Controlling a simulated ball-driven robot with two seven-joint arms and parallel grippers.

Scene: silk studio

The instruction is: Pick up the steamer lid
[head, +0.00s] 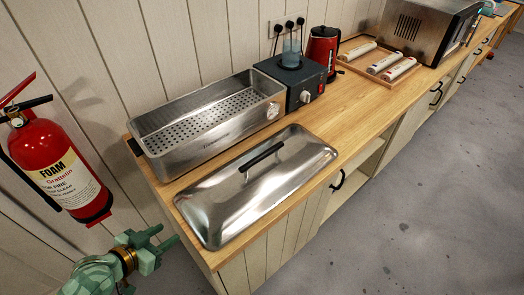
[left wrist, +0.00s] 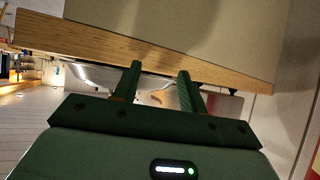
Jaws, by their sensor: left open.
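The steamer lid (head: 225,200) is a long silver metal cover with a black bar handle (head: 262,157). It lies on the wooden counter in front of the open steamer (head: 205,122), a metal tray with a perforated insert. My left gripper (head: 166,236) is open and empty, low at the left, below the counter's near end and apart from the lid. In the left wrist view its two green fingers (left wrist: 158,88) are spread with nothing between them. A metal surface shows beyond them past the counter edge, too unclear to name. My right gripper is out of both views.
The wooden counter (head: 345,110) runs to the upper right. A black unit with a knob (head: 293,80), a red kettle (head: 323,47), a wooden tray with rolls (head: 350,72) and a metal oven (head: 420,28) stand along it. A fire extinguisher (head: 58,165) hangs at left. Grey floor (head: 430,210) is clear at right.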

